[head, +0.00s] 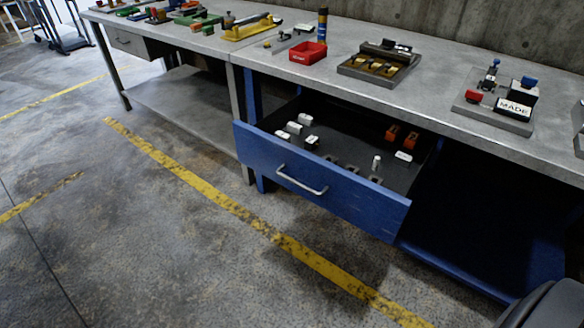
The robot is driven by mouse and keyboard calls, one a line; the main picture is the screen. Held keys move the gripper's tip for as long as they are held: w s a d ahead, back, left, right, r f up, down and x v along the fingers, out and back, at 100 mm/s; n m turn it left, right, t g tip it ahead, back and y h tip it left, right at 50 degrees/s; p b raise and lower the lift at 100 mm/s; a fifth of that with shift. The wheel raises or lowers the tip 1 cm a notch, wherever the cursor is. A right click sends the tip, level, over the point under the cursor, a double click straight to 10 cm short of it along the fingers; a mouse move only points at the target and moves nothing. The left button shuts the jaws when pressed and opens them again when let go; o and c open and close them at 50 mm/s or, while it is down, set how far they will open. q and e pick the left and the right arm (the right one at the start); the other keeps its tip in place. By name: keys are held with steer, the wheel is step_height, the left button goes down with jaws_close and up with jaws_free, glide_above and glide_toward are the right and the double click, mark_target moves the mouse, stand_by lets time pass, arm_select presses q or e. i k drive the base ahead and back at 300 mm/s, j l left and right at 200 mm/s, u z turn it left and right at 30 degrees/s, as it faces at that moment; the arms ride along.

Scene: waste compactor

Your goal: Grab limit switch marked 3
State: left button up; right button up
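A blue drawer (250,160) under the workbench is pulled open. Inside it, several small white parts (293,127) lie in a group at the left. A white upright piece (376,163) and a flat white piece (403,156) are towards the right. Two orange parts (410,140) sit at the right rear of the drawer. Several dark pieces lie along the middle. Any of these may be limit switches, but they are too small to read a 3 on any. Neither of my grippers is in view.
The drawer handle (301,182) faces open floor with yellow lines.

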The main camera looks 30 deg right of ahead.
mark_target(488, 82)
steer(key=z, duration=2.1)
steer(key=i+l+u, duration=0.2)
steer(key=u, duration=0.25)
steer(key=i+l+u, duration=0.25)
steer(key=u, duration=0.15)
